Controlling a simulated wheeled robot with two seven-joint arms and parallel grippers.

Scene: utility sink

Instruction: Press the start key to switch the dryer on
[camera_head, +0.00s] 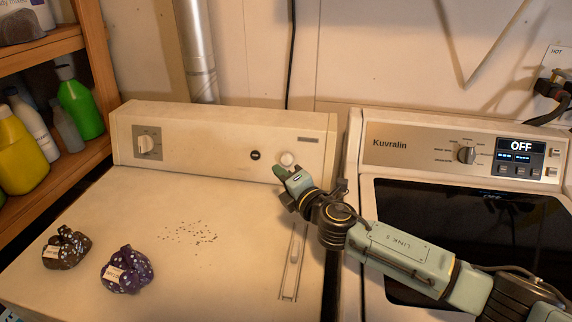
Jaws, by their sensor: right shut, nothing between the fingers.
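The cream dryer (205,200) stands at the left, with a control panel (200,146) along its back. The panel carries a dial (147,143) at its left, a small dark round button (255,156) and a larger pale round button (287,158) towards its right end. I cannot read which of the two buttons is marked as start. My right gripper (281,172) reaches in from the right, shut and empty. Its tip is just below and slightly left of the pale button; I cannot tell whether it touches the panel. My left gripper is out of view.
Two patterned bundles, one brown (66,248) and one purple (127,270), lie on the dryer top near scattered dark specks. A Kuvralin washer (420,143) stands at the right, its display reading OFF. A wooden shelf (95,70) with bottles stands at the left.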

